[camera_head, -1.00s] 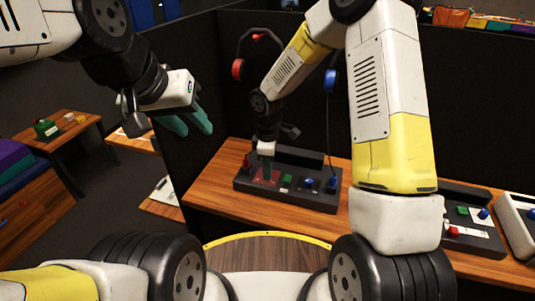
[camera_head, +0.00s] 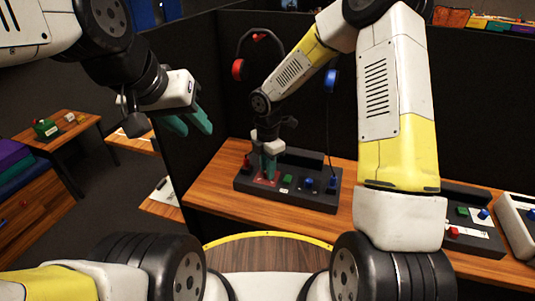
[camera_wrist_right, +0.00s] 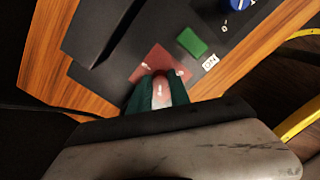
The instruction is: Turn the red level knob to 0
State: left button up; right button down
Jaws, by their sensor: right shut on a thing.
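The dark control panel (camera_head: 310,200) lies on the wooden desk. The red level knob (camera_wrist_right: 161,92) shows in the right wrist view on its red square plate, with a pale mark on its top. My right gripper (camera_head: 269,172) points down over the panel's left part; it also shows in the right wrist view (camera_wrist_right: 158,95). Its green fingers are shut on the red knob and hide its sides. The scale around the knob is mostly hidden, so its setting cannot be read. My left gripper (camera_head: 190,123) is in the air left of the desk, with a gap between its green fingers, empty.
A green button (camera_head: 288,180) with an ON label and blue knobs (camera_head: 308,183) sit right of the red plate. A red control (camera_head: 247,163) stands at the panel's left end. Other panels (camera_head: 470,215) stand at the right.

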jog(key=shift+w, duration=0.1)
dwell(0.3)
jog(key=c, duration=1.2)
grip_release()
jog(key=shift+r, duration=3.95)
